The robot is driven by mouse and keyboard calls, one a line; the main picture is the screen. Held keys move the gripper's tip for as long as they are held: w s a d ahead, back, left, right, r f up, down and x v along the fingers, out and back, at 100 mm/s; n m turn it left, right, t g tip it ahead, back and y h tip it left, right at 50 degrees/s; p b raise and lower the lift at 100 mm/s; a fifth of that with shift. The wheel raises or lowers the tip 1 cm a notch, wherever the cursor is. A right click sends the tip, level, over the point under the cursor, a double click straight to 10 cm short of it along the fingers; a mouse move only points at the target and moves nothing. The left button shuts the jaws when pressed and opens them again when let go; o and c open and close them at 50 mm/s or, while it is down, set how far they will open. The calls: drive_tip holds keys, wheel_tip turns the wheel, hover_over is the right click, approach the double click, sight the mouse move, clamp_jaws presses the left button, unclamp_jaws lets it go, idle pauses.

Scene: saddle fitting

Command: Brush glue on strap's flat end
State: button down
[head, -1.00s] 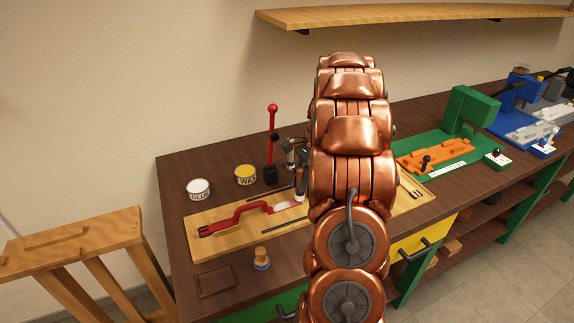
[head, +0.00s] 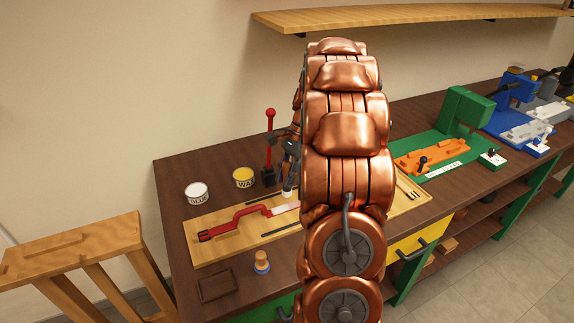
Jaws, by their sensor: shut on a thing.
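A red strap (head: 235,220) lies on a light wooden board on the bench. Its flat end (head: 284,208) on the right looks pale, nearly white. My gripper (head: 289,174) is shut on a small upright brush (head: 288,191) with a pale lower part. The brush appears just behind and above the flat end; whether its tip touches anything is too small to tell. The white glue can (head: 197,194) stands open-topped at the back left, apart from the brush. My copper arm hides the area to the right of the flat end.
A yellow wax can (head: 243,178) stands right of the glue can. A red-knobbed lever on a black base (head: 268,174) stands close behind the gripper. A small round-topped tool (head: 262,262) and a brown tray (head: 217,296) lie in front. An orange fixture (head: 433,156) sits at right.

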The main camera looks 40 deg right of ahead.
sight(286, 165)
drive_tip(key=shift+r+p, duration=0.4)
drive_tip(key=shift+r, duration=1)
